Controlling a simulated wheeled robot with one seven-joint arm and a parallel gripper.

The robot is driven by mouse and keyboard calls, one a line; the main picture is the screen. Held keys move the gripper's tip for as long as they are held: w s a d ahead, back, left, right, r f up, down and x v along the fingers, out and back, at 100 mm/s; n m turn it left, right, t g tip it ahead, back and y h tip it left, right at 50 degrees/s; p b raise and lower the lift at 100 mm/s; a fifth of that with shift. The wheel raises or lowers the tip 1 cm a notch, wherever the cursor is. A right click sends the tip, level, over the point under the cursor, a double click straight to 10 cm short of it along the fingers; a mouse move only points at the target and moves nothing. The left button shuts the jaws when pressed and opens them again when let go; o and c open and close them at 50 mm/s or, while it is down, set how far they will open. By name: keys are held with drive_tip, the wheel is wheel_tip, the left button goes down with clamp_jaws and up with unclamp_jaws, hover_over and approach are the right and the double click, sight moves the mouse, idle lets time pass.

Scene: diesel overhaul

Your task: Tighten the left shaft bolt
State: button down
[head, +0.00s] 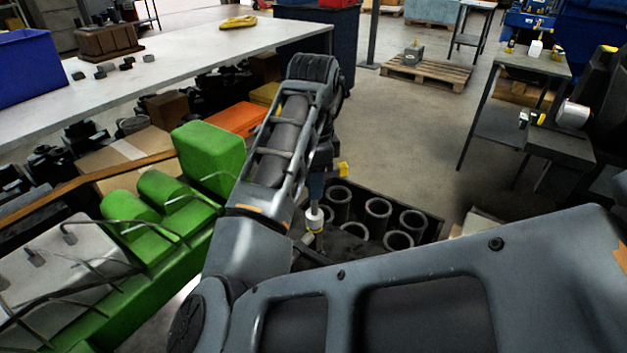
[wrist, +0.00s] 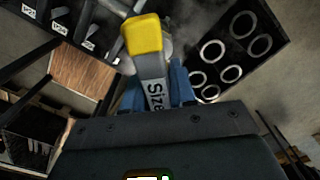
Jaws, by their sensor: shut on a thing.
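My gripper (wrist: 155,92) is shut on a tool (wrist: 146,45) with a bright yellow end and a grey label reading "Size". The blue fingers lie on both sides of the tool. In the head view my gripper (head: 316,187) hangs below my arm's wrist, left of a dark crate of metal rings. A white part with a yellow band (head: 314,220) shows just below the fingers. I cannot make out the left shaft bolt; my arm and the tool hide much of that area.
The dark crate (head: 436,230) holds several upright metal cylinders. A green engine block (head: 211,155) stands left of my arm. A long grey table (head: 190,60) is at the back left. A small table (head: 520,62) with more yellow-marked tools stands at right.

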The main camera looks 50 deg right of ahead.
drive_tip(key=shift+r, duration=0.45)
drive_tip(key=shift+r+n+p, duration=0.1)
drive_tip(key=shift+n+p, duration=0.6)
drive_tip(key=shift+p, duration=0.1)
drive_tip(key=n+p, duration=0.3)
drive_tip(key=n, duration=0.2)
drive_tip(key=shift+s, duration=0.1)
drive_tip(key=shift+f+n, duration=0.2)
drive_tip(key=shift+n, duration=0.2)
drive_tip(key=n, duration=0.3)
drive_tip(key=shift+n, duration=0.3)
drive_tip(key=n, duration=0.5)
drive_tip(key=shift+d+n, duration=0.1)
drive_tip(key=shift+n, duration=0.2)
drive_tip(key=n, duration=0.8)
drive_tip(key=shift+s+n, duration=0.1)
drive_tip(key=shift+n, duration=0.2)
drive_tip(key=n, duration=0.4)
drive_tip(key=shift+d+n, duration=0.1)
drive_tip(key=shift+n, duration=2)
drive_tip(key=shift+f, duration=0.1)
